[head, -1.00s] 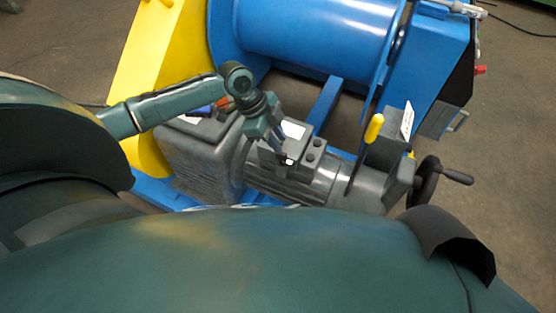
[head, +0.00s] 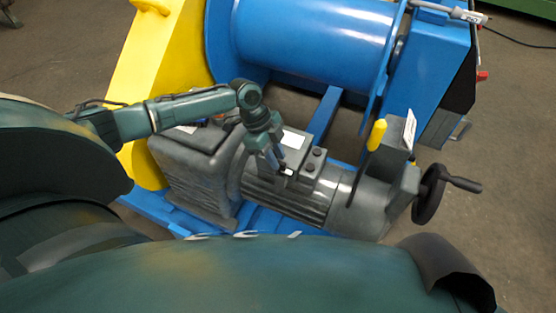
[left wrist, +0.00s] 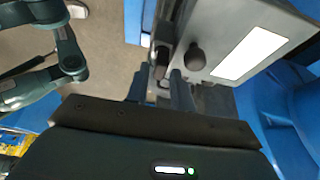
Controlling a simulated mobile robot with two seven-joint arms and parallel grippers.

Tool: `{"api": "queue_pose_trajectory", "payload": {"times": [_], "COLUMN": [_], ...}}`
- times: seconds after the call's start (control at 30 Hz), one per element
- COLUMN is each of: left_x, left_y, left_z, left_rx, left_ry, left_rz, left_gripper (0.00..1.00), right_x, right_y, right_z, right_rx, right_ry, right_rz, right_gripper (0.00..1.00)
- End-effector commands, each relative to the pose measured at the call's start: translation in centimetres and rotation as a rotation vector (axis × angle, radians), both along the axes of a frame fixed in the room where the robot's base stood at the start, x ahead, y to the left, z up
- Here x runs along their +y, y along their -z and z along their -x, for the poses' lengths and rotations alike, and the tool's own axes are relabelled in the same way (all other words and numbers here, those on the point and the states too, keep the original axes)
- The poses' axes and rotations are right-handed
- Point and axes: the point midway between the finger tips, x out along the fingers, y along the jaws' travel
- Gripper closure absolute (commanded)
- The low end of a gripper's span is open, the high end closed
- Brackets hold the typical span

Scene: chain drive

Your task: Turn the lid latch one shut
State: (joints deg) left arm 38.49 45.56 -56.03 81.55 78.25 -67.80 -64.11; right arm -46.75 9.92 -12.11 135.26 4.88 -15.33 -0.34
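The grey terminal box (head: 297,157) sits on top of the ribbed grey motor (head: 285,196), with a white label on its lid. Two dark round knobs, one of them here (head: 317,152), stand at its right side. In the left wrist view one dark knob (left wrist: 195,56) and a dark latch-like piece (left wrist: 162,58) show beside the labelled lid (left wrist: 250,52). My left gripper (head: 287,172) points down at the box's near edge. In the left wrist view its fingers (left wrist: 160,92) are apart, with the dark piece seen in the gap; contact cannot be told. My right gripper is not seen.
A yellow lever knob (head: 376,134) and a black handwheel (head: 430,194) stand to the right of the motor. The blue drum (head: 315,35) and yellow frame (head: 150,75) lie behind. Bare floor is at the right.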

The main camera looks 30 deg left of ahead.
Motion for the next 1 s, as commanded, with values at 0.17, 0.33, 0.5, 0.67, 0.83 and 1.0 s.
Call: {"api": "queue_pose_trajectory", "payload": {"times": [0.17, 0.33, 0.5, 0.67, 0.83, 1.0], "left_x": [-0.6, -0.7, -0.6, -0.6, -0.6, -0.6], "left_y": [1.4, 1.7, 1.6, 1.6, 1.6, 1.6], "left_z": [0.0, 0.0, 0.0, 0.0, 0.0, 0.0], "left_rx": [0.000, -0.001, -0.001, 0.000, 0.000, 0.001], "left_ry": [0.000, 0.000, 0.000, 0.000, 0.000, -0.004], "left_rz": [-0.001, -0.001, -0.001, -0.001, -0.001, -0.001], "left_gripper": [0.76, 0.76, 0.78, 0.91, 1.00, 1.00], "right_x": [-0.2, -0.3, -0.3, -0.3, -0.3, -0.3], "right_y": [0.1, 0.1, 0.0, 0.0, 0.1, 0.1], "right_z": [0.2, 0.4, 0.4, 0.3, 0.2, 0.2], "right_rx": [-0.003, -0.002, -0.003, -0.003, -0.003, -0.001], "right_ry": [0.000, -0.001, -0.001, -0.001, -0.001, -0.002], "right_rz": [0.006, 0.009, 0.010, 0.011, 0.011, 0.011], "right_gripper": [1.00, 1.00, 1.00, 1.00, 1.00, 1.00]}}
